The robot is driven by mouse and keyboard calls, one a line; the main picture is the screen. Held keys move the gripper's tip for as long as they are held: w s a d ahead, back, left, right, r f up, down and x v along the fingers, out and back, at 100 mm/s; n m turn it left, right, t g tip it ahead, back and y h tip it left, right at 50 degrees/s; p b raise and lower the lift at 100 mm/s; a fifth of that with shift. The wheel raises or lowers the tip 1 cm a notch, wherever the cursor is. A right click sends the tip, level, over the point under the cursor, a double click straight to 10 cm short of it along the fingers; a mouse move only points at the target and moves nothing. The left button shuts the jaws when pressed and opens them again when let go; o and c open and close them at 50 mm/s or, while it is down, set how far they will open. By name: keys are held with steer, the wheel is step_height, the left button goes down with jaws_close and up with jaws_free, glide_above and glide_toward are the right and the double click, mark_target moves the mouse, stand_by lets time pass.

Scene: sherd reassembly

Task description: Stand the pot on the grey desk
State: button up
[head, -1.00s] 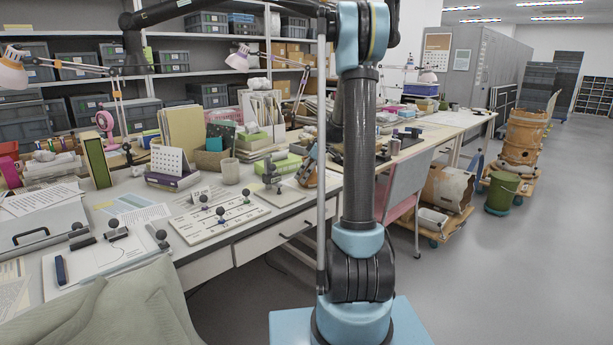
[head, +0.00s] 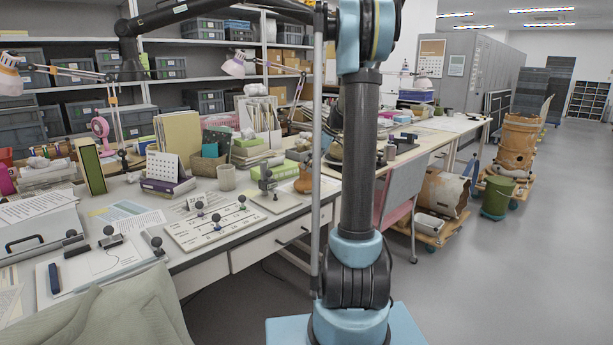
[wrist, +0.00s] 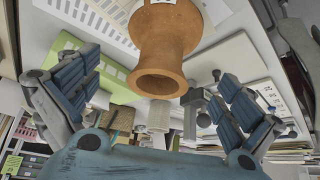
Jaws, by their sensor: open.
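The pot (head: 303,182) is a small orange-brown vessel. In the head view it stands on the pale grey desk (head: 226,257), just left of my upright arm link, which partly hides that area. In the wrist view the pot (wrist: 166,50) shows large, with its flared neck and round open mouth towards the camera and a white label on its body. My gripper (wrist: 157,70) is open, with its blue-grey fingers spread on either side of the pot's neck and no visible contact. In the head view the gripper cannot be made out clearly.
Lamps, papers and books crowd the desk's back.

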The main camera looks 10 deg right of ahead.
mark_target(314, 180)
steer(key=s+a+r+m+h, duration=0.1)
steer(key=s+a+m+h, duration=0.15)
steer(key=s, duration=1.05)
steer(key=s+a+r+m+h, duration=0.1)
steer(key=s+m, duration=0.3)
steer(key=s, duration=0.9)
steer(key=s+d+f+m+h, duration=0.1)
steer(key=s+f+m, duration=0.2)
steer(key=s+f, duration=0.3)
steer(key=s+d+f+m+h, duration=0.1)
steer(key=s+f+m, duration=0.2)
steer(key=s+f, duration=0.3)
steer(key=s, duration=0.5)
steer(key=shift+s+d+f, duration=0.15)
steer(key=shift+d+f, duration=0.05)
steer(key=shift+d, duration=0.15)
steer(key=shift+m, duration=0.25)
